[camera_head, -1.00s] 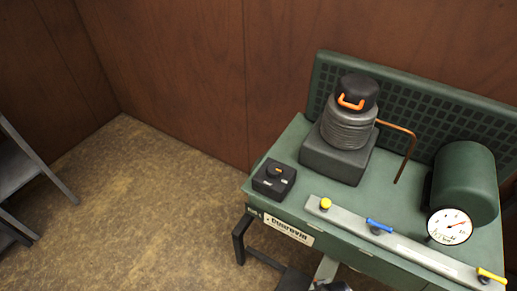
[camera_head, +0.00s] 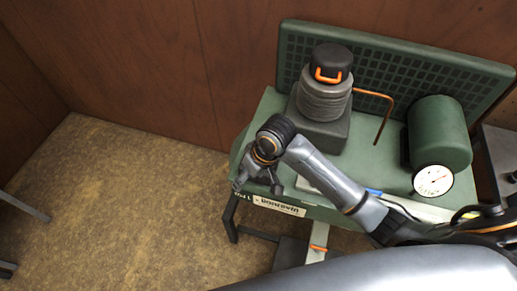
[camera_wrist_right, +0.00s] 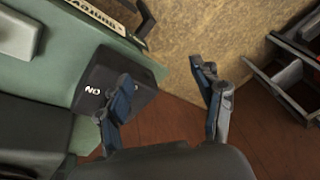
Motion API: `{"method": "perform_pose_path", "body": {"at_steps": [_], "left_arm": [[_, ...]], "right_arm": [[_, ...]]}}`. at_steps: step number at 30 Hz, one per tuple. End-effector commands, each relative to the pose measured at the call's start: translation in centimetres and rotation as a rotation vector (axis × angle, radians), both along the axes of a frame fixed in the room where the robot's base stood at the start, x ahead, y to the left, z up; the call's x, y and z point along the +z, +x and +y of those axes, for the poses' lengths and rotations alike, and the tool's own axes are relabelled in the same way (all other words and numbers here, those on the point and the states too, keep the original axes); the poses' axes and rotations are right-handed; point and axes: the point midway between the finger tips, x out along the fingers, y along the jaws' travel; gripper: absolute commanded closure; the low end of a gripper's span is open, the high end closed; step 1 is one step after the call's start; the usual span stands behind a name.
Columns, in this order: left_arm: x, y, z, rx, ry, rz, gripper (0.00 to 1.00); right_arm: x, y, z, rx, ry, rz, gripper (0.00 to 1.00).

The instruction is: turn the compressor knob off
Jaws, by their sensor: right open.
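The green compressor bench (camera_head: 265,110) stands against the wood wall. Its black switch box, at the front left corner of the bench top, is hidden behind my right arm in the head view. In the right wrist view the box (camera_wrist_right: 142,98) shows with a white "ON" mark; its knob cannot be made out and one finger covers part of the box. My right gripper (camera_head: 257,185) is over that corner. In the wrist view the right gripper (camera_wrist_right: 165,95) is open, one finger in front of the box, the other beyond its edge over the floor. My left gripper is out of view.
A ribbed grey cylinder (camera_head: 325,97) with a black cap and orange handle rises behind my arm. A copper pipe (camera_head: 388,115), green tank (camera_head: 440,130) and white gauge (camera_head: 433,181) are right. A blue valve handle (camera_head: 373,191) is partly hidden.

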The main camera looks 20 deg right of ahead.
Motion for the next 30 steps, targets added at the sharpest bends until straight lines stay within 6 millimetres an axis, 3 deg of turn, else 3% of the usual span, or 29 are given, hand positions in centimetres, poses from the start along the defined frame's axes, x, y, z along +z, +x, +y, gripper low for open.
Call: {"method": "perform_pose_path", "body": {"at_steps": [9,16,22,30], "left_arm": [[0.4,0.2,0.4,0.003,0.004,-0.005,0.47],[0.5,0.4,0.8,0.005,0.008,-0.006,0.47],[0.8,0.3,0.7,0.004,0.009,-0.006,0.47],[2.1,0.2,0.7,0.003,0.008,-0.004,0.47]], "right_arm": [[8.5,5.8,-3.3,0.021,-0.166,0.09,0.33],[12.3,7.3,-5.7,-0.015,-0.244,0.137,0.33],[11.7,7.3,-5.9,-0.021,-0.252,0.148,0.33],[6.4,7.3,-5.9,-0.021,-0.251,0.148,0.33]]}}
